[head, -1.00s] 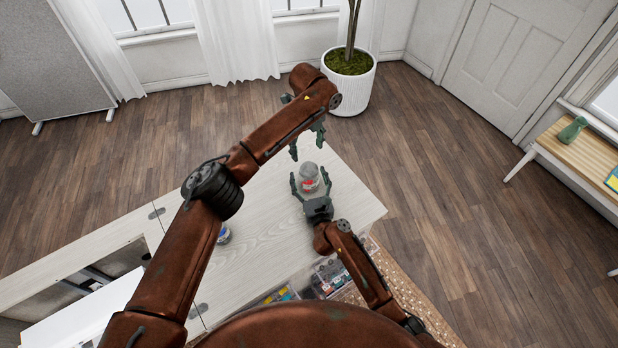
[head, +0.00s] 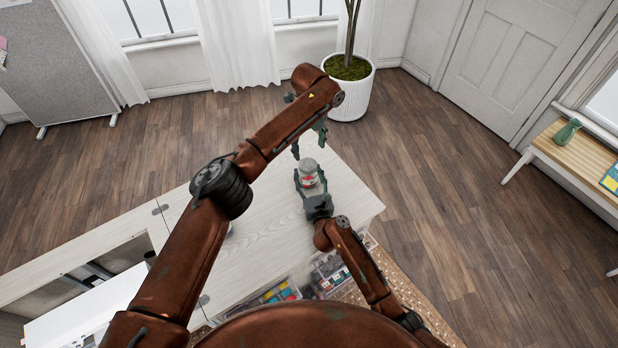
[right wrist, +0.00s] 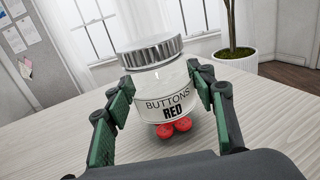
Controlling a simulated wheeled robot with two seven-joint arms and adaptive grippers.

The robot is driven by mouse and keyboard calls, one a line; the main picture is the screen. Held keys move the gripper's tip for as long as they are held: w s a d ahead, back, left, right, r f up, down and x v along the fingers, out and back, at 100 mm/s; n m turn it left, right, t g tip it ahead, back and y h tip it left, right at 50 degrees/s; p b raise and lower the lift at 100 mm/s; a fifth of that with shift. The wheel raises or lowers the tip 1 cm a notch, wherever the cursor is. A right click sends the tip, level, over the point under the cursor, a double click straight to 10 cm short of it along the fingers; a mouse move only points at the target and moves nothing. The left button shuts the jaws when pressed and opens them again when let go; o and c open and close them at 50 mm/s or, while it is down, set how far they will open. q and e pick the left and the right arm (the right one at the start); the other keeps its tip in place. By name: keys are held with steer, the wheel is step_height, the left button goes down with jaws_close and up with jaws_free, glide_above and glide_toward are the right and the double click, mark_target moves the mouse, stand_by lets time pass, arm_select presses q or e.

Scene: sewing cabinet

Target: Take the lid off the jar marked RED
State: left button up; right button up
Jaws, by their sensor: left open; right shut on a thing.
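The jar marked BUTTONS RED (right wrist: 170,98) stands upright on the table, with red buttons in its bottom. Its ribbed silver lid (right wrist: 151,51) is on top. The jar (head: 308,178) also shows in the head view, near the table's far right part. My right gripper (head: 310,186) is shut on the jar's body from the near side, and its green fingers flank the jar in the right wrist view (right wrist: 163,95). My left gripper (head: 309,142) is open, pointing down just beyond the jar, apart from the lid and partly hidden by its own arm.
The pale wooden table top (head: 265,235) is bare around the jar. Clear bins with coloured contents (head: 280,293) sit below its near edge. A potted plant (head: 350,90) stands on the floor behind. A side bench with a green vase (head: 567,131) is at the right.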

steer(key=o, duration=1.3)
steer(key=shift+s+d+f, duration=0.15)
steer(key=shift+f, duration=0.2)
steer(key=o, duration=0.4)
steer(key=shift+w+f, duration=0.1)
steer(key=shift+w, duration=0.2)
steer(key=shift+o, duration=0.2)
steer(key=shift+s+r, duration=0.15)
steer(key=shift+r, duration=0.05)
